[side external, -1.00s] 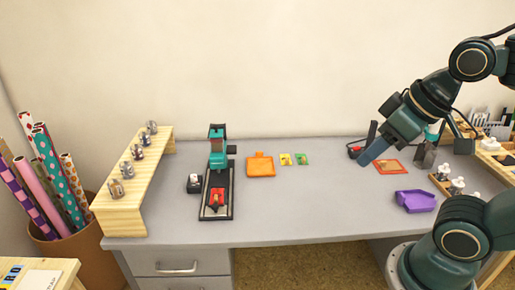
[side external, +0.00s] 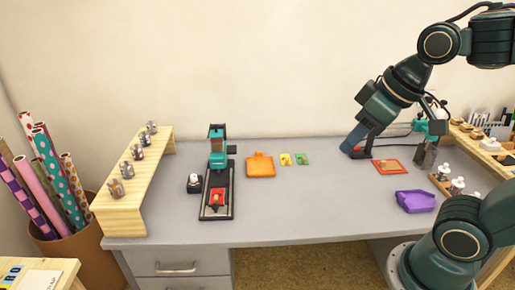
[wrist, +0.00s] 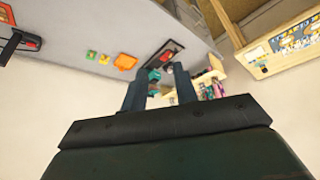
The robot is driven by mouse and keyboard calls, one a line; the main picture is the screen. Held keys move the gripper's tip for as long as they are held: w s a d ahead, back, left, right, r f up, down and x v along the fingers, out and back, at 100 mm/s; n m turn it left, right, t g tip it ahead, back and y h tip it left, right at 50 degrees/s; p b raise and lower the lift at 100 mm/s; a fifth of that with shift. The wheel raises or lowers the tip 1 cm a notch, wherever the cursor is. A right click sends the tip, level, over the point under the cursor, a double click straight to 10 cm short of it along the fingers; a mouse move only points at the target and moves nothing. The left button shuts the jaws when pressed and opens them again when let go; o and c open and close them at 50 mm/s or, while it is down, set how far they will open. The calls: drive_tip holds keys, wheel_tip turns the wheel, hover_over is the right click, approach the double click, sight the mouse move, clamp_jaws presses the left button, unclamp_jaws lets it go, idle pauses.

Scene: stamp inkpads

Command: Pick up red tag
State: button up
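My gripper (side external: 350,146) is above the back right of the grey desk. In the wrist view my gripper (wrist: 160,92) has its two fingers apart, with nothing held between them. A small red piece (side external: 217,198) lies on the bed of the black and teal press (side external: 218,160), left of the gripper; I cannot tell if it is the red tag. A yellow tag (side external: 285,159) and a green tag (side external: 303,159) lie flat side by side on the desk. A flat red-edged square (side external: 391,167) with a tan middle lies right of the gripper.
An orange tray (side external: 260,166) lies left of the tags, and a purple tray (side external: 415,201) at the right front. A wooden rack (side external: 135,180) with several metal stamps stands at the left. The desk's middle front is clear. A black stand with a red part (wrist: 28,43) shows in the wrist view.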

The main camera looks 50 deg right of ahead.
drive_tip(key=w+f+n+g+y, duration=0.1)
drive_tip(key=w+f+n, duration=0.1)
drive_tip(key=w, duration=0.8)
drive_tip(key=w+f+n, duration=0.3)
drive_tip(key=w, duration=0.8)
drive_tip(key=w+f+n+g+y, duration=0.1)
drive_tip(key=w+f+n+y, duration=0.1)
drive_tip(key=w+f, duration=1.1)
wheel_tip(320, 180, down, 4)
drive_tip(key=shift+w+d+r+n, duration=0.1)
drive_tip(key=shift+w+d+n, duration=0.1)
drive_tip(key=shift+n, duration=0.3)
drive_tip(key=shift+a, duration=0.1)
hover_over(216, 196)
drive_tip(key=s+d, duration=0.2)
drive_tip(key=shift+a+f, duration=0.1)
drive_tip(key=shift+f, duration=3.9)
drive_tip(key=shift+f, duration=0.1)
drive_tip(key=shift+x, duration=2.55)
